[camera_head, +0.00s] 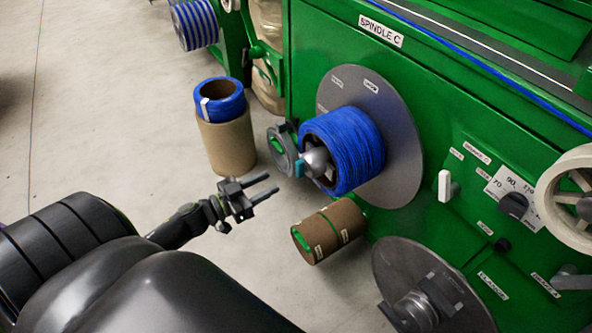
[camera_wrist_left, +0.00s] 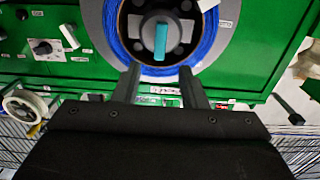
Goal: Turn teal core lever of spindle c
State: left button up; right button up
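Spindle C carries a blue cable spool (camera_head: 345,150) in front of a grey disc on the green machine, under the "SPINDLE C" label (camera_head: 381,31). The small teal core lever (camera_head: 300,168) is on the spindle's rounded metal hub. In the left wrist view the teal lever (camera_wrist_left: 160,42) stands upright in the picture, across the middle of the hub. My left gripper (camera_head: 273,183) is open and empty, in front of the hub and apart from it. In the left wrist view its fingers (camera_wrist_left: 158,72) are spread just below the lever. My right gripper is not in view.
A blue spool on a brown core (camera_head: 225,140) stands on the floor to the left. A brown roll (camera_head: 328,231) is below the spool. A grey round clamp (camera_head: 282,150) sits beside the hub. A white handle (camera_head: 445,186) and a black dial (camera_head: 513,205) are to the right.

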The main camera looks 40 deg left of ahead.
aim_at(297, 169)
pick_arm(q)
jog(key=x, duration=0.9)
jog(key=shift+w+d, duration=0.1)
jog(key=shift+w, duration=0.15)
grip_shut()
